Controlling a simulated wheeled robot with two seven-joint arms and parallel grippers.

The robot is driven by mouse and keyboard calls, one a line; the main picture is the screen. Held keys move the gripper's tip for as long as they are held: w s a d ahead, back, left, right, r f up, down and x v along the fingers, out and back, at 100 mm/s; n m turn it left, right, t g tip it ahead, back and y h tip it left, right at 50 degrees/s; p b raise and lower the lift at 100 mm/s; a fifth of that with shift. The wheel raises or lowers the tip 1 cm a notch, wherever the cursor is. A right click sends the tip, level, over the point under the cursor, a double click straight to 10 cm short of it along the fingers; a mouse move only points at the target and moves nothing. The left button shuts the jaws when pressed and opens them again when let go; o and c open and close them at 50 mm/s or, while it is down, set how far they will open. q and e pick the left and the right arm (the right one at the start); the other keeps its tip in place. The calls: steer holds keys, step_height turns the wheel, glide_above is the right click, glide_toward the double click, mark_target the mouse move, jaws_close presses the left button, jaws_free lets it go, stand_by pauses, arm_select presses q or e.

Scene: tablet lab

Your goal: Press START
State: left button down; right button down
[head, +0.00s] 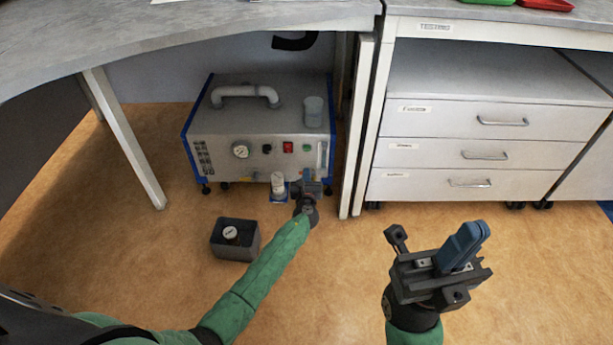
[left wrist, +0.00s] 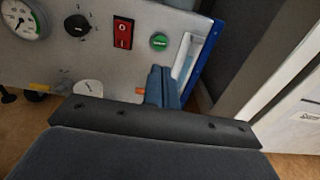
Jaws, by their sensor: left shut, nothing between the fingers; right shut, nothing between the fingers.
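The machine (head: 262,121) is a grey box with blue edges on the floor under the desk. Its front panel carries a green button (head: 307,148), whose label is too small to read, beside a red switch (head: 288,147). The left wrist view shows the green button (left wrist: 159,41) and the red switch (left wrist: 124,33) closer. My left gripper (head: 312,186) is shut and empty, low in front of the panel. Its blue fingertips (left wrist: 161,80) appear just below the green button, apart from it in the picture. My right gripper (head: 462,244) is shut and empty over the floor at right.
A round gauge (head: 241,150) and a black knob (head: 267,149) sit left of the switch. A clear cup (head: 314,111) stands on the machine. A white desk leg (head: 355,150) and drawers (head: 480,155) stand to the right.

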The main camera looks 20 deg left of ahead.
arm_select(q)
steer(key=b, duration=0.3)
glide_toward(307, 149)
steer(key=x, duration=0.5)
steer(key=shift+w+f, duration=0.1)
steer(key=shift+w, duration=0.05)
steer(key=shift+w+a, duration=0.25)
steer(key=shift+w, duration=0.45)
steer(key=shift+w, duration=0.1)
